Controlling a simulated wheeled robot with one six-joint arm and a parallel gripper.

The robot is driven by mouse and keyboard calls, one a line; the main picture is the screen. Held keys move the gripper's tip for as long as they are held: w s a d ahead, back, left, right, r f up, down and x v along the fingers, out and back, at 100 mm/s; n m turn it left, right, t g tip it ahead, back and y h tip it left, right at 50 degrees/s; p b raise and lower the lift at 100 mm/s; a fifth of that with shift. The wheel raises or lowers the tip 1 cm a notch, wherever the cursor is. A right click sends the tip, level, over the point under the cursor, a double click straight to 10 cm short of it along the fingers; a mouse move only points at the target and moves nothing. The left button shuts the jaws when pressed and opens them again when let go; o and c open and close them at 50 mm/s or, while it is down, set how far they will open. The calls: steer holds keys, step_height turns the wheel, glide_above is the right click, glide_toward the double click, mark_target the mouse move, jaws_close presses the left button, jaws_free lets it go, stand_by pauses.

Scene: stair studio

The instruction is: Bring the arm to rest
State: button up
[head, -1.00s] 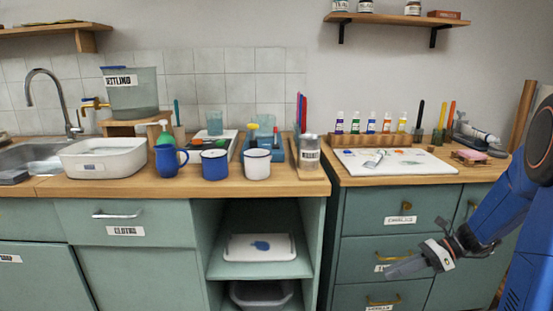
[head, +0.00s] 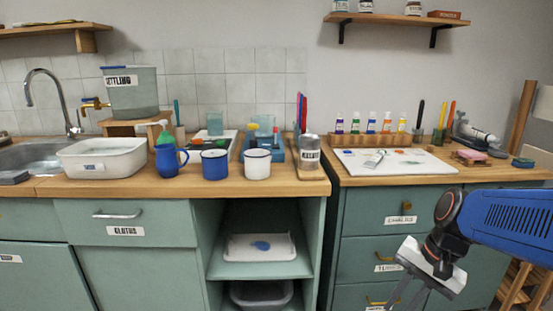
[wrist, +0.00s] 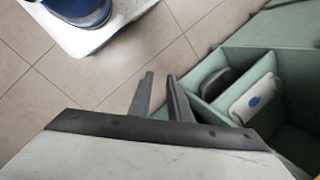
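My gripper (head: 403,299) hangs low at the lower right of the head view, in front of the right cabinet's drawers (head: 377,224). Its two fingers point down, apart, with nothing between them. In the wrist view the fingers (wrist: 160,78) also stand apart and empty above the tiled floor. My blue arm reaches in from the right edge of the head view. My own base shows at the top of the wrist view.
The right worktop (head: 400,178) holds a white board (head: 425,167) and several paint bottles. The left counter carries a white basin (head: 103,158), a blue jug (head: 170,162) and two mugs. An open shelf bay (head: 222,262) lies between cabinets. A wooden stool (head: 520,280) stands lower right.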

steer(key=s+d+r+n+t+h, duration=0.1)
steer(key=s+r+n+t+h, duration=0.2)
steer(key=s+n, duration=0.3)
steer(key=shift+s+d+r+n+t+h, duration=0.15)
steer(key=shift+s+d+n+t+h, duration=0.35)
steer(key=shift+n, duration=0.8)
steer(key=shift+w+a, duration=0.1)
steer(key=shift+a, duration=0.15)
